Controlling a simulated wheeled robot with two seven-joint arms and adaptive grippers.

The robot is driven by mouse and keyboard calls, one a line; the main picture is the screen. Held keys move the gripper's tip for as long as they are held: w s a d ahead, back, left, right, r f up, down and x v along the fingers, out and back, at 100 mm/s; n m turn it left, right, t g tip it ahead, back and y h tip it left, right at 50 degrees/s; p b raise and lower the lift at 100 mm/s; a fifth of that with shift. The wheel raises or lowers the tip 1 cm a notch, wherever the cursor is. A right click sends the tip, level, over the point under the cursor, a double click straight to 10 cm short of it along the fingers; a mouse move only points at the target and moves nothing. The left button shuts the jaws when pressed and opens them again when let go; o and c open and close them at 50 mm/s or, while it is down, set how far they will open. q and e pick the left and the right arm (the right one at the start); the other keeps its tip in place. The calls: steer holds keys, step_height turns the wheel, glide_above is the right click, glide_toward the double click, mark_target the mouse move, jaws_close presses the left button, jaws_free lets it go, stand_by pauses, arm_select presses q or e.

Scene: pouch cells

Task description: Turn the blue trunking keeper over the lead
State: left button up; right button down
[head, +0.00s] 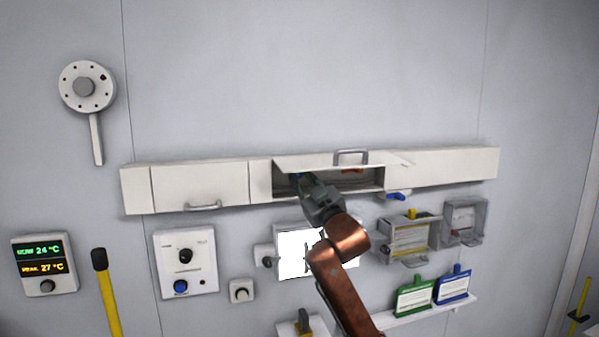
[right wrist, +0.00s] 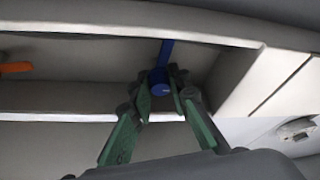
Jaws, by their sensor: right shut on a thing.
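The blue trunking keeper (right wrist: 164,50) is inside the open trunking, with a round hub and a narrow arm pointing up in the right wrist view. My right gripper (right wrist: 160,90) is shut on its hub, a finger on each side. In the head view a bit of the keeper (head: 296,177) shows at the left end of the opening, mostly hidden by my right gripper (head: 302,184). Thin grey lines (head: 345,184) run along inside the trunking; I cannot tell which is the lead. My left gripper is not in view.
The raised trunking flap (head: 320,161) with its handle is above my gripper. An orange piece (right wrist: 15,68) is further along inside. Another blue piece (head: 397,196) is under the trunking at right. A lit white screen (head: 296,255) is behind my arm.

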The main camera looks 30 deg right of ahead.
steer(key=shift+f+n, duration=0.15)
steer(key=shift+n, duration=0.55)
steer(key=c, duration=2.1)
jaws_free()
steer(key=shift+s, duration=0.1)
steer(key=v, duration=1.2)
steer(key=shift+d+r, duration=0.15)
steer(key=shift+r, duration=0.1)
